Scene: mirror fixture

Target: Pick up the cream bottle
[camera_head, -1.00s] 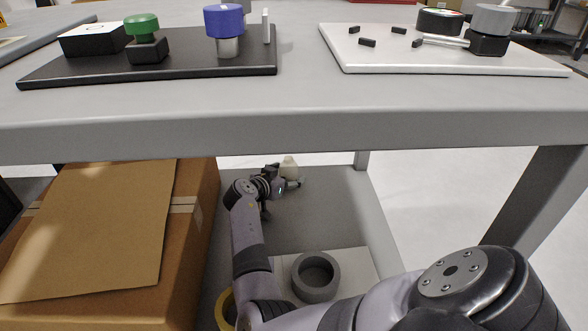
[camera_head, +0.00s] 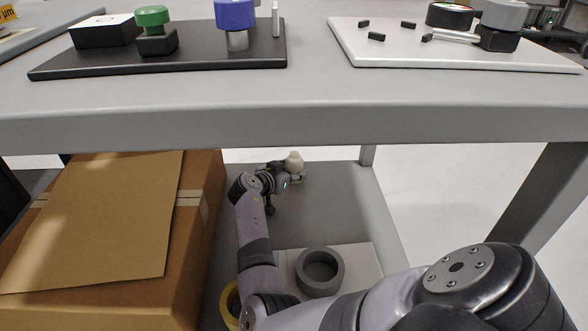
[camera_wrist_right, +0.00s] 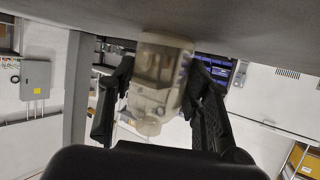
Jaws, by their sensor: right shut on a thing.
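The cream bottle (camera_head: 294,161) stands on the grey lower shelf under the table, toward its far end. My right gripper (camera_head: 295,176) reaches it from the left in the head view. In the right wrist view, the bottle (camera_wrist_right: 158,78) is between the two black fingers of the right gripper (camera_wrist_right: 160,92), which is shut on it. That view looks upside down, with the grey surface along the top and the narrower end of the bottle pointing down. Whether the bottle's base touches the shelf is unclear. My left gripper is not in view.
The table's front edge (camera_head: 300,125) hangs above the shelf (camera_head: 335,210). A cardboard box (camera_head: 195,240) stands left of my arm. A grey ring (camera_head: 320,271) on a pale plate and a yellow ring (camera_head: 230,305) lie nearer. Black (camera_head: 200,62) and white (camera_head: 450,55) boards with parts lie on the tabletop.

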